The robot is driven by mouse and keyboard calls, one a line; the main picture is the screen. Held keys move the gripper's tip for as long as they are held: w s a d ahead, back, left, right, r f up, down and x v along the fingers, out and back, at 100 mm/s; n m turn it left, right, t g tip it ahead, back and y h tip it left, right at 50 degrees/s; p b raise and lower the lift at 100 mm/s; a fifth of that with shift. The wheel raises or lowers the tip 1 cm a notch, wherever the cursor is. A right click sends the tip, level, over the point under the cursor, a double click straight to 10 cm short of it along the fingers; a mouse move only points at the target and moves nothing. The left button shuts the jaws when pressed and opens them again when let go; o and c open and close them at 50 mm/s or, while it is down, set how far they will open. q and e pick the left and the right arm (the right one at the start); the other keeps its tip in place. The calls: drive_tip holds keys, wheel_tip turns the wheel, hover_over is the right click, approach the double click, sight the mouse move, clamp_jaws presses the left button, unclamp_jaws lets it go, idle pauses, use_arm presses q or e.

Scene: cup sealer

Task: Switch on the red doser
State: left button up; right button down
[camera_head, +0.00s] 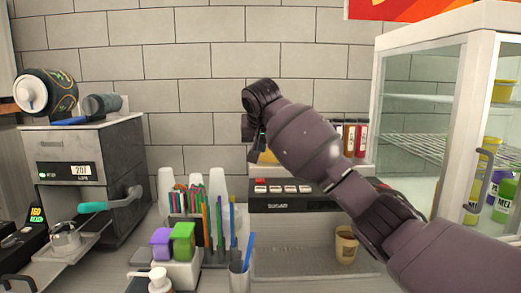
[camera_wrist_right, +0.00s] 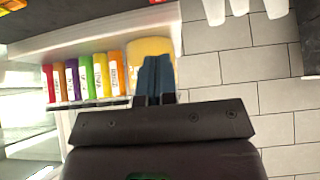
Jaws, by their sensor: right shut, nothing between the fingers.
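A dark dispenser machine (camera_head: 300,205) stands against the wall at the centre, with a row of small white-and-red buttons (camera_head: 290,188) on its front. Coloured doser bottles sit on the shelf above it. The red one (camera_head: 361,141) is at the right end in the head view and at the left end in the wrist view (camera_wrist_right: 47,83). My right gripper (camera_head: 257,143) is raised above the left part of the machine. In the wrist view its fingers (camera_wrist_right: 154,72) are together and empty, in front of a large yellow container (camera_wrist_right: 148,50). My arm hides part of the shelf. My left gripper is out of view.
A glass-door cabinet (camera_head: 480,50) stands on the right. A cup (camera_head: 346,245) stands at the machine's lower right. Straws (camera_head: 205,215), white cups (camera_head: 217,182) and a pump bottle (camera_head: 158,280) crowd the counter left of it. A grey sealer (camera_head: 90,160) is at the left.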

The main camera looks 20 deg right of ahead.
drive_tip(key=p, duration=0.2)
hover_over(260, 180)
drive_tip(key=s, duration=0.2)
drive_tip(key=f, duration=0.5)
drive_tip(key=shift+a+f, duration=0.25)
drive_tip(key=shift+f, duration=0.15)
wheel_tip(260, 180, down, 3)
drive_tip(key=shift+f, duration=0.15)
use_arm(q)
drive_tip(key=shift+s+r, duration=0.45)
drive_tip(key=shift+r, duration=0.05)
use_arm(e)
drive_tip(key=shift+s+f, duration=0.15)
drive_tip(key=shift+f, duration=0.35)
